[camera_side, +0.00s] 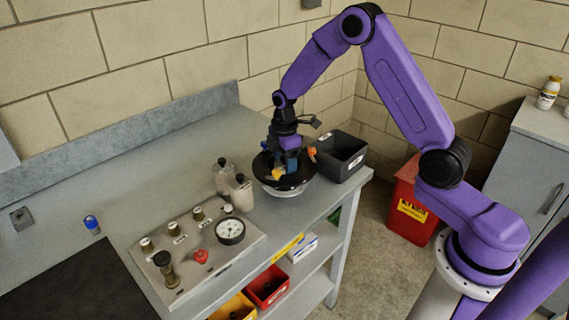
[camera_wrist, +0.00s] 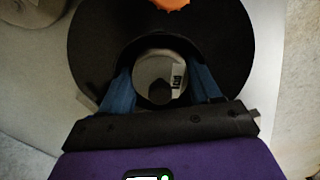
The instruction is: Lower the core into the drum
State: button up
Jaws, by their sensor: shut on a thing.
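The drum (camera_side: 290,190) is a round vessel with a broad black rim and a pale lower body, near the bench's right end. In the wrist view its black rim (camera_wrist: 90,45) surrounds my fingers. My gripper (camera_side: 287,165) points down over its middle. In the wrist view the blue fingers of my gripper (camera_wrist: 161,85) stand either side of a pale round piece (camera_wrist: 150,68) with a small label and a dark spot, apparently the core, held between them. Orange parts (camera_side: 277,174) show at the rim. The core's lower end and its depth in the drum are hidden.
A dark open bin (camera_side: 341,157) stands close behind the drum at right. Two grey canisters (camera_side: 240,193) stand to its left. A control panel (camera_side: 185,262) with a gauge (camera_side: 230,231) lies in front. The bench edge is near on the right.

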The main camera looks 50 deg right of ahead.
jog(key=shift+r, duration=0.15)
jog(key=o, duration=1.3)
jog(key=shift+c, duration=0.4)
jog(key=shift+w+r, duration=0.1)
jog(key=shift+r, duration=1.15)
jog(key=shift+o, duration=0.8)
jog(key=shift+r, duration=2.25)
jog(key=shift+s+a, duration=0.1)
jog(key=shift+s, duration=0.1)
